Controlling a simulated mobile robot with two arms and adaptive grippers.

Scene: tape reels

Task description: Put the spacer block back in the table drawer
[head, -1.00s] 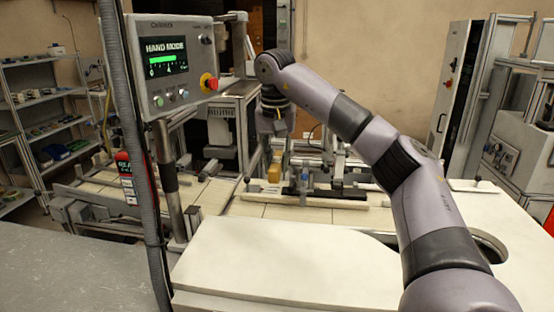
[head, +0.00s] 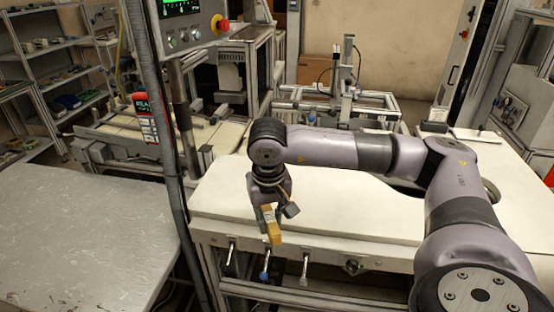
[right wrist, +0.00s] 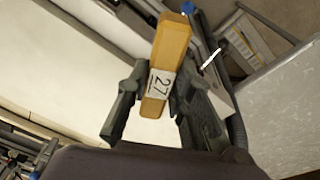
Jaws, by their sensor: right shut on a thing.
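The spacer block (head: 272,232) is a long yellow-brown block with a white label marked 27, which reads clearly in the right wrist view (right wrist: 168,50). My right gripper (head: 269,210) is shut on it, with a finger on each side of the label. It hangs tilted at the front edge of the white table (head: 340,205), in front of the table's side. A drawer cannot be told for certain on the table front; several handles or levers (head: 305,265) show there below the top. My left gripper is not in view.
A grey metal-topped bench (head: 85,235) stands at the left. A control panel with a red button (head: 220,23) and a dark cable stand between bench and table. A fixture with rails (head: 345,95) stands behind the table. The white top is mostly clear.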

